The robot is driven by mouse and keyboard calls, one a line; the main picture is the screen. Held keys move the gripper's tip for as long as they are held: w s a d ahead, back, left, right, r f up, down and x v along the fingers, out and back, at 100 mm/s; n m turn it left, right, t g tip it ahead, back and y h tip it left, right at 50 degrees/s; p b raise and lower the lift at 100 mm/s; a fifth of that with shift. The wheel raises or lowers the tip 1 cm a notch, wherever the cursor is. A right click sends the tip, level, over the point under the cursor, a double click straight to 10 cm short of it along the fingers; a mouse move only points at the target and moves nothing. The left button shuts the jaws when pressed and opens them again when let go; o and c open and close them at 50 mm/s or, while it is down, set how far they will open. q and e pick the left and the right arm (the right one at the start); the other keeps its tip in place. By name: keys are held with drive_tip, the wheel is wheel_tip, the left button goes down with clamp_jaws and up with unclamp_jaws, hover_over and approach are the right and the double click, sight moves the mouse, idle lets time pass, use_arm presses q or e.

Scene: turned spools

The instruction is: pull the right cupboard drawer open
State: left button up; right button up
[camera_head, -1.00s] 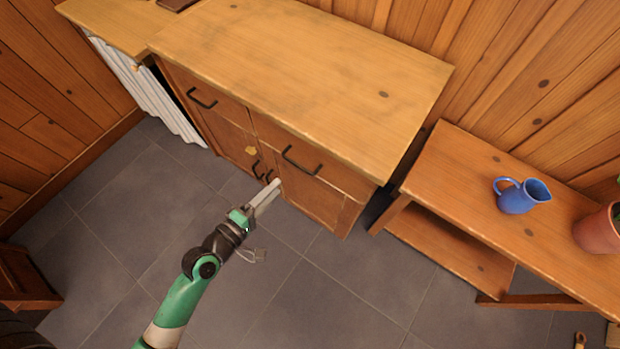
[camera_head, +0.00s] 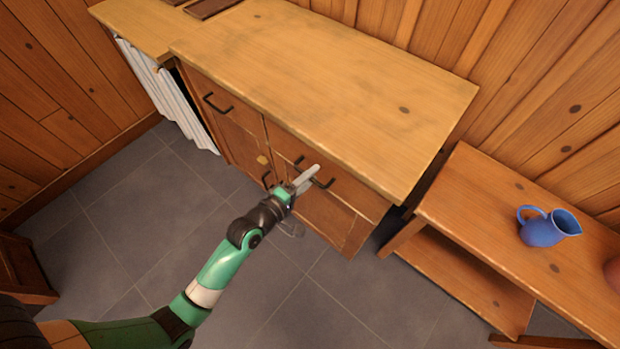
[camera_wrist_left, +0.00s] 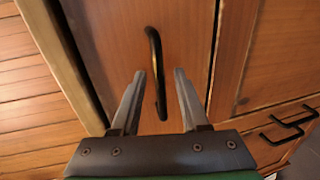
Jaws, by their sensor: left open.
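The wooden cupboard's right drawer (camera_head: 345,190) is shut, its front flush with the cupboard. Its black bar handle (camera_head: 328,184) is partly covered by my left gripper (camera_head: 312,173) in the head view. In the left wrist view the handle (camera_wrist_left: 154,50) runs up the picture, and its lower end lies between the two fingertips of my left gripper (camera_wrist_left: 160,74). The jaws are open, one finger on each side of the handle, with gaps visible. I cannot tell how deep the handle sits between them. My right gripper is not in view.
The left drawer, with its own handle (camera_head: 217,105), is shut. A door handle (camera_head: 267,180) shows below. A bench (camera_head: 460,215) with a blue jug (camera_head: 547,228) stands to the right. The grey tiled floor (camera_head: 130,220) in front is clear.

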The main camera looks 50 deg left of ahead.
use_arm(q)
clamp_jaws()
idle(1.4)
